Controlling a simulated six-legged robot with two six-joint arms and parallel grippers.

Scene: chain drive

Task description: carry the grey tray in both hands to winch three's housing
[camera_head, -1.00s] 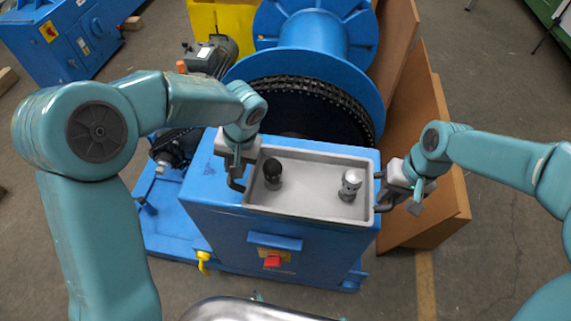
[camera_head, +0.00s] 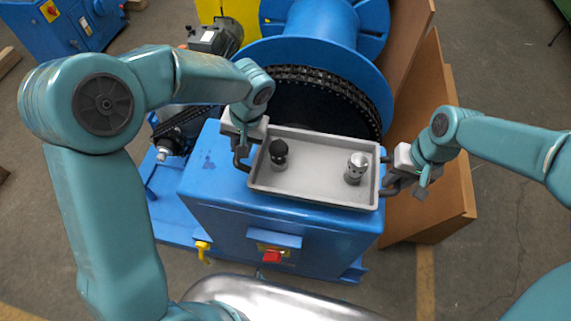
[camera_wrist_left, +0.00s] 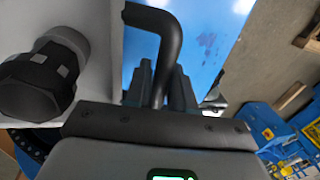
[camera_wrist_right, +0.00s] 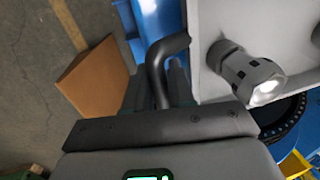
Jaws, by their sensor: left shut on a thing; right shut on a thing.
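The grey tray (camera_head: 315,190) is level in the head view, over the blue housing (camera_head: 270,225) of the winch in front of me. I cannot tell whether it touches the housing top. A black-topped fitting (camera_head: 278,153) stands in its left half and a silver-topped one (camera_head: 356,167) in its right half. My left gripper (camera_head: 240,158) is shut on the tray's left handle, a dark bent bar also seen in the left wrist view (camera_wrist_left: 160,45). My right gripper (camera_head: 388,186) is shut on the right handle, seen in the right wrist view (camera_wrist_right: 157,65).
Behind the housing stand a blue drum (camera_head: 318,38) and its black chain (camera_head: 330,82). Brown boards (camera_head: 430,150) lean at the right. A red switch (camera_head: 271,256) and a yellow part (camera_head: 203,248) are on the housing front. Another blue machine (camera_head: 70,25) is far left.

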